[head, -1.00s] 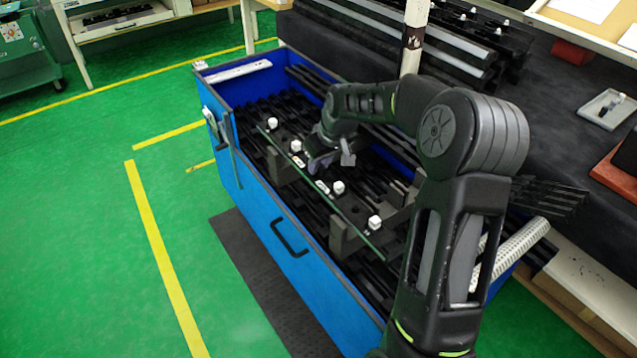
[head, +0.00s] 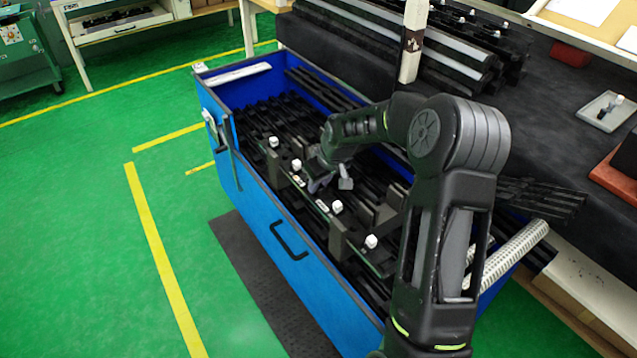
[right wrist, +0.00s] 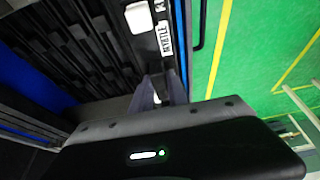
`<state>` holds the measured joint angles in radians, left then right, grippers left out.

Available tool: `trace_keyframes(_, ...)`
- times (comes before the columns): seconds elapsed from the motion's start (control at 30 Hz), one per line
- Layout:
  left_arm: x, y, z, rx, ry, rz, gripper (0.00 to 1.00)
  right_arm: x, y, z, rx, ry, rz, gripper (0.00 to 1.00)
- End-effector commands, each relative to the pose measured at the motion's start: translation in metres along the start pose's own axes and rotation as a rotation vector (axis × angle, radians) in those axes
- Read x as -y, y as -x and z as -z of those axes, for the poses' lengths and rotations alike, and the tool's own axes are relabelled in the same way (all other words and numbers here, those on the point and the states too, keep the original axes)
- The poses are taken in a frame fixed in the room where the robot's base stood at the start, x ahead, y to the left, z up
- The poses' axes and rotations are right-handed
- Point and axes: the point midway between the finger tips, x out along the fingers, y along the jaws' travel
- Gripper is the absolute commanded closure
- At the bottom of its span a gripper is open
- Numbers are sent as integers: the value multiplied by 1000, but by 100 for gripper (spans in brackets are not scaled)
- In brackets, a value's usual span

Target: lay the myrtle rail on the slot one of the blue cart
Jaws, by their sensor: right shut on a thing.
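The myrtle rail (head: 310,188) is a long dark bar with several white clips along its top. Its label reads MYRTLE in the right wrist view (right wrist: 165,36). My right gripper (head: 319,183) is shut on the rail near its middle; its fingers also show in the right wrist view (right wrist: 160,92). The rail lies lengthwise inside the blue cart (head: 262,222), along its near long wall, by dark grey upright holders (head: 338,242). I cannot tell whether it rests fully in them or which slot number this is. My left gripper is out of view.
Several black rails (head: 270,112) fill the cart's floor. A pale post (head: 413,42) stands behind the cart. A dark bench (head: 545,110) with a small tray (head: 603,111) runs along the right. The green floor on the left is clear.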

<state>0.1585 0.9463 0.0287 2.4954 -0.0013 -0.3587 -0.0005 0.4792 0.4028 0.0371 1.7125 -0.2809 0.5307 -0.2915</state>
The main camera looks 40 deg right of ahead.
Motion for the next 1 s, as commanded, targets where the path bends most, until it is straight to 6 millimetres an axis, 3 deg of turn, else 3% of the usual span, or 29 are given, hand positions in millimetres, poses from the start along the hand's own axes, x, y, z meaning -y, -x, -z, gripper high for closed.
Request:
trace_keyframes(0.17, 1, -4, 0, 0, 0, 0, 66, 0, -3, -1, -2, 0, 0, 100)
trace_keyframes(0.2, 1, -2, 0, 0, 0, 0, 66, 0, -3, -1, 0, 0, 0, 78)
trace_keyframes(0.43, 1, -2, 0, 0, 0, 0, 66, 0, -2, -1, 0, 0, 0, 59)
trace_keyframes(0.83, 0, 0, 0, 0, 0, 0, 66, 0, 4, 1, -1, 0, -1, 59)
trace_keyframes(1.0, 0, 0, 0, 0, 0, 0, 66, 0, 27, 1, -4, -1, -1, 59)
